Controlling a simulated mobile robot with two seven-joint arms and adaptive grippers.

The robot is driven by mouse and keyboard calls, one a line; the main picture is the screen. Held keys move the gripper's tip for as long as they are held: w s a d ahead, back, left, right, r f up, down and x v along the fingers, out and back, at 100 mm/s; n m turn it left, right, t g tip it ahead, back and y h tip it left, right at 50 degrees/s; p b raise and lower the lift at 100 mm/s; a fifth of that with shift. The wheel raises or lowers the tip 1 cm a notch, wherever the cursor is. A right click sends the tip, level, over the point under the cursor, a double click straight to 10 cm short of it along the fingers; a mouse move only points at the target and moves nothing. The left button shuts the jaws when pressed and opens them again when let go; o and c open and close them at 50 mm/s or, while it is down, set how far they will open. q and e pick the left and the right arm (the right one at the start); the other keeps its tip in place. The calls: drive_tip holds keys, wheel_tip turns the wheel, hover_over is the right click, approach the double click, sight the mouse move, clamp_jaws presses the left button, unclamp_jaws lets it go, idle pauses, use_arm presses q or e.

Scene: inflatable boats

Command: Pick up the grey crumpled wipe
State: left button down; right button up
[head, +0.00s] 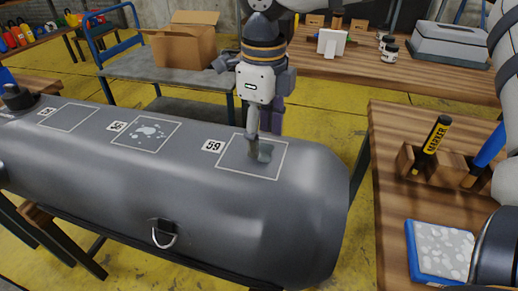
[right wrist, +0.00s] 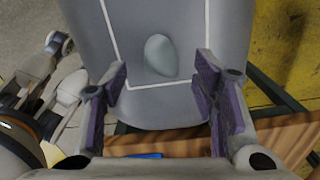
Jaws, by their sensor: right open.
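The grey crumpled wipe (head: 264,153) is a small grey-green lump on the inflatable boat's grey tube (head: 200,190), inside the white outlined square marked 59. In the right wrist view the wipe (right wrist: 160,55) is a smooth-looking oval on the tube. My right gripper (head: 258,140) points down over that square with its fingertips close to the wipe. In the right wrist view its open jaws (right wrist: 162,82) stand either side, with the wipe roughly centred just beyond them. Nothing is gripped. I cannot tell the exact fingertip height. I cannot make out my left gripper.
A neighbouring square holds white spots (head: 150,131); a further square (head: 70,116) looks bare. A D-ring (head: 163,234) sits on the tube's side. At right, a wooden table (head: 393,190) bears a marker (head: 436,134) in a holder and a blue-edged speckled pad (head: 440,252).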

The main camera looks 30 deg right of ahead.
sight(262, 144)
wheel_tip(262, 144, down, 3)
drive_tip(key=shift+f, duration=0.1)
drive_tip(key=shift+c, duration=0.6)
drive_tip(key=c, duration=0.7)
